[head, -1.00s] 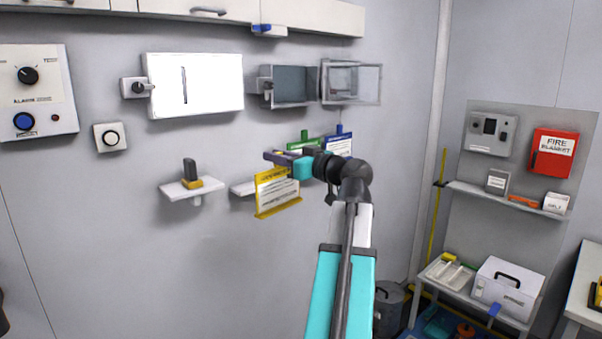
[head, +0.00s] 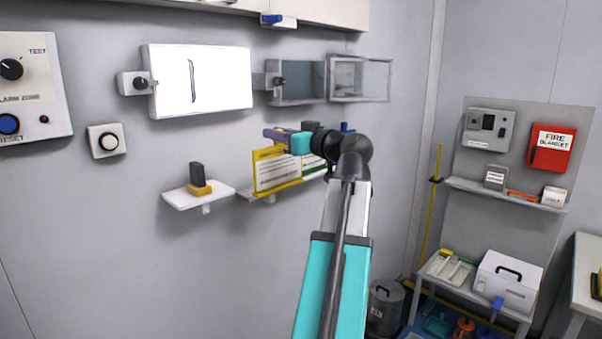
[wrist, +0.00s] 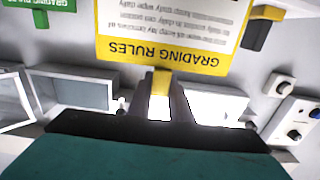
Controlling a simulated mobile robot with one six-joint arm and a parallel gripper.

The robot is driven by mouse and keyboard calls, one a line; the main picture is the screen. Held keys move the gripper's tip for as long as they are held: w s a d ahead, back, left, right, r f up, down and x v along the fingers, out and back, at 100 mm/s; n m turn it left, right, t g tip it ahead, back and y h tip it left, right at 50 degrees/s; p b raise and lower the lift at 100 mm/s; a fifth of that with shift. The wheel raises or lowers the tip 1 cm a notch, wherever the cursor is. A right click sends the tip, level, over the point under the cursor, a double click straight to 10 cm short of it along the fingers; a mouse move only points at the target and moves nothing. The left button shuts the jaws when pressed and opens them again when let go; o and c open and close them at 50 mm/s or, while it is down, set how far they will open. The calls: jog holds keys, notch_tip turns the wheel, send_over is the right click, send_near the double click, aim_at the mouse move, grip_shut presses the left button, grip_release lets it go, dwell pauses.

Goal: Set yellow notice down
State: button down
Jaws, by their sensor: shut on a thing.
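The yellow notice (head: 277,172) is a yellow-framed white sheet. In the wrist view it reads "GRADING RULES" (wrist: 175,52) upside down, and its yellow tab (wrist: 160,84) lies between my fingers. My gripper (head: 280,136) is shut on the notice at its top; in the wrist view the fingers (wrist: 160,100) close around the tab. The notice hangs upright in front of a wall shelf (head: 252,198), which it partly covers. I cannot tell whether its foot touches the shelf. A green notice (head: 312,162) stands just right of it, partly hidden by my arm.
A small shelf (head: 180,201) with a black and yellow block (head: 199,182) is left of the notice. A blue-topped item (head: 346,127) shows behind my arm.

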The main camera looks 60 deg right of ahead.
jog(key=shift+s+r, duration=0.1)
jog(key=shift+s, duration=0.05)
jog(key=shift+w, duration=0.2)
jog(key=shift+w+d, duration=0.15)
jog(key=p, duration=0.5)
send_near(259, 127)
jog(key=x, duration=0.5)
jog(key=shift+w+r, duration=0.15)
jog(key=shift+r, duration=0.15)
jog(key=shift+w+d+f, duration=0.2)
jog(key=shift+w+d, duration=0.05)
jog(key=shift+w, duration=0.2)
